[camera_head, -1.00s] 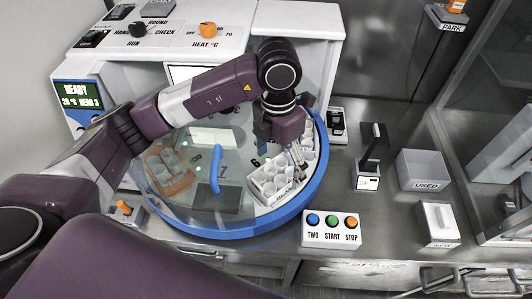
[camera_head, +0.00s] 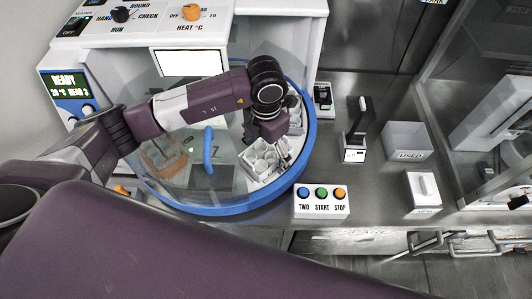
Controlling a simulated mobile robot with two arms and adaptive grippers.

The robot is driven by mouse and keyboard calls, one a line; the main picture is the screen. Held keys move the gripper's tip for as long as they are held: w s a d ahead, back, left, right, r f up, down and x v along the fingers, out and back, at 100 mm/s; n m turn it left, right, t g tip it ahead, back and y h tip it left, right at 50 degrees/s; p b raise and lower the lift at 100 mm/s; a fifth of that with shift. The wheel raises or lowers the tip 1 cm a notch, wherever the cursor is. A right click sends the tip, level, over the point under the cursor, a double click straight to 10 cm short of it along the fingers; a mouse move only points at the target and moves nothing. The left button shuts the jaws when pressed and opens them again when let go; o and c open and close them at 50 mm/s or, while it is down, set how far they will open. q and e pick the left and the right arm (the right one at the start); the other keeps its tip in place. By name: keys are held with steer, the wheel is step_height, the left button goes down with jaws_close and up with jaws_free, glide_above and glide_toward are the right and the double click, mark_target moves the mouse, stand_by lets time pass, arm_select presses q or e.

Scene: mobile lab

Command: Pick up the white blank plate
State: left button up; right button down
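A white plate with round wells (camera_head: 256,164) sits at the front right of the round, blue-rimmed machine bowl (camera_head: 240,208). I take it for the white blank plate, but I cannot read a label on it. My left gripper (camera_head: 284,154) points down at its right edge. Its silver fingers overlap the plate's edge in the picture, and I cannot tell whether they touch or grip it. Another white welled plate (camera_head: 296,119) is behind the gripper, partly hidden. An orange-brown plate (camera_head: 160,155) sits at the left, under the clear lid with the blue handle (camera_head: 208,150). My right gripper is not in view.

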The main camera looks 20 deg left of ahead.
arm_select(q)
steer(key=c, duration=1.3)
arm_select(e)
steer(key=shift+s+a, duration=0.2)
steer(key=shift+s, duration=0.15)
arm_select(q)
steer(key=shift+o, duration=0.2)
